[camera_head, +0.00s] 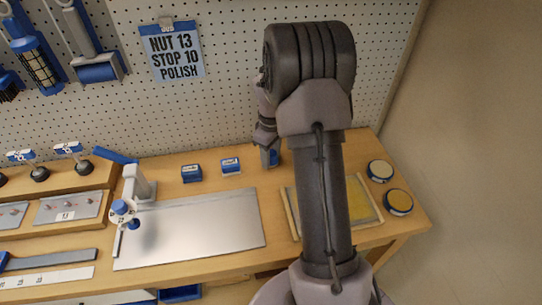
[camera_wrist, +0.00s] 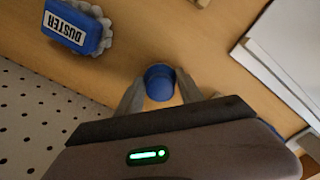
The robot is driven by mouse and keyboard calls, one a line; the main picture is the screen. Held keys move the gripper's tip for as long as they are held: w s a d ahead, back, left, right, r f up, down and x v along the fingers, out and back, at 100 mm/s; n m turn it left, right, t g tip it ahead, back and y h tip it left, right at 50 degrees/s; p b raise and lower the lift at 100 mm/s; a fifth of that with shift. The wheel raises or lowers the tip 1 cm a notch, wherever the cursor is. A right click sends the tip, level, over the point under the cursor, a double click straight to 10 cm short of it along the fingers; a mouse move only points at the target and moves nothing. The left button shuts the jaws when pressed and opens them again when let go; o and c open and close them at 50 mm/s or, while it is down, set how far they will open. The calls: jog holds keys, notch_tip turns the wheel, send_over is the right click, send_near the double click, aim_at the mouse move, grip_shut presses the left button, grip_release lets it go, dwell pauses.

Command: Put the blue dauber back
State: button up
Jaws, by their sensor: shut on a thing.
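The blue dauber (camera_wrist: 159,82) shows in the wrist view as a round blue top, seen from its end. My gripper (camera_wrist: 158,96) is shut on it, with one grey finger on each side. Its lower part is hidden, so I cannot tell whether it touches the bench. In the head view my gripper (camera_head: 266,150) is low over the back of the wooden bench, near the pegboard, partly hidden by my arm. A small blue patch shows at its tip.
Two small labelled blue blocks (camera_head: 191,173) (camera_head: 230,166) stand to the left. A metal sheet (camera_head: 200,232), a yellow-centred tray (camera_head: 365,202) and two round tins (camera_head: 380,170) (camera_head: 398,201) occupy the bench.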

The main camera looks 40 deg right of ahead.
jog(key=o, duration=1.3)
jog(key=shift+f, duration=0.1)
